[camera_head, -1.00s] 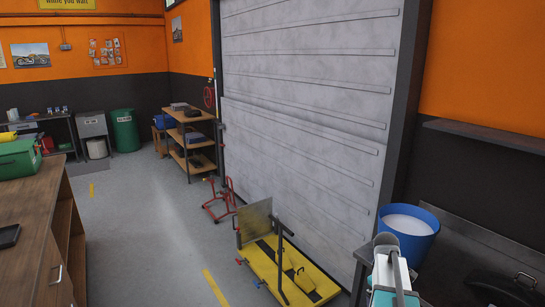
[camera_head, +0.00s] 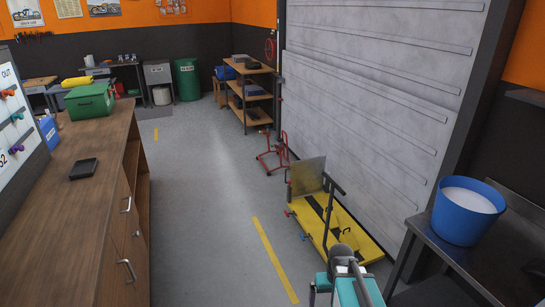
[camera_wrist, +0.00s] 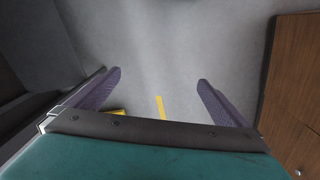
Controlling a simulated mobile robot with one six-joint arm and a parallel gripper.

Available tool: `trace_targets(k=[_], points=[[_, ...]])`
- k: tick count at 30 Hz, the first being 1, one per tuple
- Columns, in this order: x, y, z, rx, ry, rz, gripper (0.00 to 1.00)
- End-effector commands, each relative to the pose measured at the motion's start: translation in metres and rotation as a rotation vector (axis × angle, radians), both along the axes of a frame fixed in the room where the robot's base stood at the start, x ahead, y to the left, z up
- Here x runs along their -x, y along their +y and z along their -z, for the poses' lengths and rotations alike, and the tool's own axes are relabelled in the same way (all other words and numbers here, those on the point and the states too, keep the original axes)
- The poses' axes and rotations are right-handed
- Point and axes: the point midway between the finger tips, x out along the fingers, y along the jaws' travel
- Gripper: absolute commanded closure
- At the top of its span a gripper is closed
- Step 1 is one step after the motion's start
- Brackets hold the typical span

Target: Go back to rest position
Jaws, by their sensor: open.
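My gripper (camera_wrist: 158,92) is open and empty in the wrist view. Its two purple fingers are wide apart over bare grey floor, with a yellow floor line between them. In the head view, part of my arm shows at the bottom, in front of the yellow lift platform; the fingertips cannot be made out there.
A wooden counter (camera_head: 91,208) with a green toolbox (camera_head: 90,101) and a dark tray (camera_head: 83,169) runs along the left. A yellow motorcycle lift (camera_head: 345,232), a red stand (camera_head: 272,152) and a bench with a blue bucket (camera_head: 463,220) are on the right. The middle floor is clear.

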Motion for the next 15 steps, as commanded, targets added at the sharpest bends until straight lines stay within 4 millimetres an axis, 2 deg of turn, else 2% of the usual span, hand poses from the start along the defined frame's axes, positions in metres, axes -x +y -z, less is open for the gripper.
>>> trace_targets(k=[1,6,15], points=[[0.005,0.011,0.003,-0.006,0.0,0.003,0.0],[0.015,0.037,0.013,-0.021,-0.003,0.028,0.0],[0.048,0.035,0.067,-0.02,0.076,0.031,0.0]])
